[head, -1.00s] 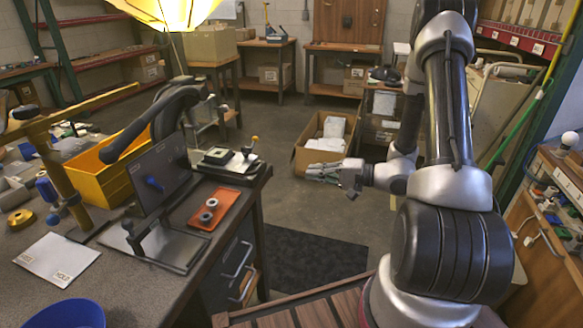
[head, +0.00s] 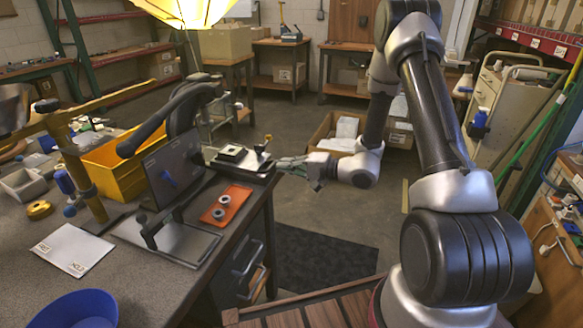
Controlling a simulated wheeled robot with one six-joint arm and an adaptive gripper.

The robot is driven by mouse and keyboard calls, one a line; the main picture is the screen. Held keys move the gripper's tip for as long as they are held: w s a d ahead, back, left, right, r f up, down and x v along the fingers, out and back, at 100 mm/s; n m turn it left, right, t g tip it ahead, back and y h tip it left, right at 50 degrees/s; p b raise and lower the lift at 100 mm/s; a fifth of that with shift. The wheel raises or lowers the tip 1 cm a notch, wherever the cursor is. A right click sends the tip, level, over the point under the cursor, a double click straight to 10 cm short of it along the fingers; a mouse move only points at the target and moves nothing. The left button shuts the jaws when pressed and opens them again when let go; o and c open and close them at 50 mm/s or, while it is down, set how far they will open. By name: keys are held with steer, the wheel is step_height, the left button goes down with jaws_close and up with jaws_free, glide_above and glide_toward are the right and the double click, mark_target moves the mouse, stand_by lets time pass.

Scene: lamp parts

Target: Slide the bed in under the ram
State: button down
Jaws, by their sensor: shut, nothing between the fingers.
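On the table are an orange tray (head: 228,205) with two grey rings, an upright dark panel (head: 171,170), a yellow bin (head: 112,160), a white sheet (head: 72,248) and a blue bowl (head: 70,312). A cardboard box (head: 322,130) stands on the floor behind my gripper.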

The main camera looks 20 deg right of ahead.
mark_target(251, 159)
steer(key=x, duration=0.3)
steer(key=r+x, duration=0.1)
steer(key=x, duration=0.5)
steer(key=shift+a+r, duration=0.1)
steer(key=shift+r, duration=0.05)
